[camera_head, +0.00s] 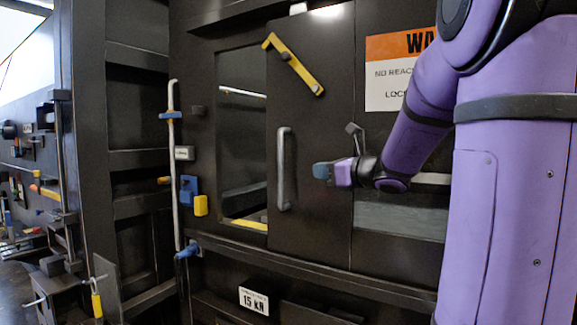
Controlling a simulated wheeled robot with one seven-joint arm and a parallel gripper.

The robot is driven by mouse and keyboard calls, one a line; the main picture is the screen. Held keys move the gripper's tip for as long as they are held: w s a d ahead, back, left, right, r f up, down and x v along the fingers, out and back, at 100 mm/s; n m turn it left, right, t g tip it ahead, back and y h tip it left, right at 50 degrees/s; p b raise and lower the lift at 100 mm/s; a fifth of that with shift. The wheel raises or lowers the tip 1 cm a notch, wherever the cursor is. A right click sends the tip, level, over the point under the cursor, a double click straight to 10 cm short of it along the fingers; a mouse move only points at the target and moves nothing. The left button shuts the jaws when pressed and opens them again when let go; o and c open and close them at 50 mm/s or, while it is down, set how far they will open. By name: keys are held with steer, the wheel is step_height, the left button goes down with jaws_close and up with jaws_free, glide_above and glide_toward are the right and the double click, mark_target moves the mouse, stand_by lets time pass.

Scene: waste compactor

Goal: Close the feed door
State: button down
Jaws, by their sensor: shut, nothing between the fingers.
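The feed door (308,223) is a dark upright panel with a grey vertical bar handle (285,168) near its left edge. It stands to the right of a feed opening (240,140), and a wide gap shows left of the door's edge. A yellow latch bar (292,64) lies slanted across the door's top, reaching past its left edge. My gripper (322,171) is shut and empty, just right of the handle in the picture and in front of the door. Whether its tip touches the door cannot be told.
A long grey rod (172,180) with blue fittings stands left of the opening. Blue and yellow blocks (193,195) sit beside it. A ledge (300,262) runs below the door. A warning sign (390,72) is behind my arm. Left of the machine are benches with tools.

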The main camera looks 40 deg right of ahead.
steer(key=d+m+h, duration=0.1)
steer(key=d+m, duration=0.1)
steer(key=d, duration=0.1)
glide_toward(289, 164)
steer(key=w+a, duration=0.5)
steer(key=a, duration=0.1)
steer(key=shift+s+t, duration=0.2)
steer(key=shift+t, duration=0.2)
steer(key=a+x, duration=0.3)
steer(key=x, duration=1.3)
steer(key=s+a+x, duration=0.1)
steer(key=a+x, duration=0.2)
steer(key=x, duration=1.3)
steer(key=shift+a+r, duration=0.2)
steer(key=shift+r, duration=0.1)
steer(key=shift+r, duration=0.1)
